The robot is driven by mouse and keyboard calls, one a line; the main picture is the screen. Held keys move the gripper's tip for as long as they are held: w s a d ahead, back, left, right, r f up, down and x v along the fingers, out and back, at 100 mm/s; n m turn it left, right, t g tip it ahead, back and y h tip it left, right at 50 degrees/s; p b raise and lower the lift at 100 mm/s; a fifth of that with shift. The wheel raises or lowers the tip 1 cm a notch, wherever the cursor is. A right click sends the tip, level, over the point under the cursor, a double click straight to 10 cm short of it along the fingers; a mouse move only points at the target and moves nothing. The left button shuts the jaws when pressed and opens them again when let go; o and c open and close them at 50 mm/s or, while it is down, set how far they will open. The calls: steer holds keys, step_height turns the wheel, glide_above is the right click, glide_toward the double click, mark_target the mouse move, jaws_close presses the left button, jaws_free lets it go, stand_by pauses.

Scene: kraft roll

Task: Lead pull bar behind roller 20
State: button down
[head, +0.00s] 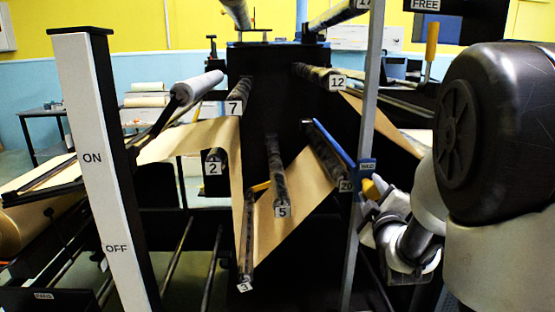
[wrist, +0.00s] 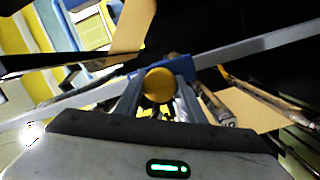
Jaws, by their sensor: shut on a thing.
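The pull bar (head: 330,143) is a blue bar with a yellow end, slanting beside roller 20 (head: 327,160) in the head view. My gripper (head: 372,197) is at the bar's near end, just right of the roller's number plate. In the wrist view my gripper (wrist: 158,95) is shut on the bar's round yellow knob (wrist: 158,84), with blue (wrist: 180,68) behind it. The brown paper web (head: 290,205) passes roller 7 (head: 237,97), drops to roller 3 (head: 246,275) and rises to the bar. Whether the bar is behind roller 20 is unclear.
A grey upright (head: 367,100) stands close to my gripper and crosses the wrist view diagonally (wrist: 245,47). Roller 5 (head: 279,185) is left of roller 20, and roller 12 (head: 320,76) is above. Another paper stretch (head: 380,125) hangs at right. An ON/OFF post (head: 95,170) stands left.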

steer(key=a+r+p, duration=0.4)
steer(key=a, duration=0.8)
steer(key=a+r+p, duration=0.4)
steer(key=a+p, duration=0.1)
steer(key=a, duration=0.6)
steer(key=s+a+r+p, duration=0.1)
steer(key=a+r+p, duration=0.3)
steer(key=a, duration=0.8)
steer(key=shift+a+r+p, duration=0.3)
steer(key=shift+a+p, duration=0.05)
steer(key=shift+s+p, duration=0.1)
steer(key=shift+p, duration=0.3)
steer(key=c, duration=0.8)
jaws_free()
steer(key=shift+o, duration=0.2)
steer(key=s+p, duration=0.1)
steer(key=s, duration=0.8)
steer(key=shift+d, duration=0.15)
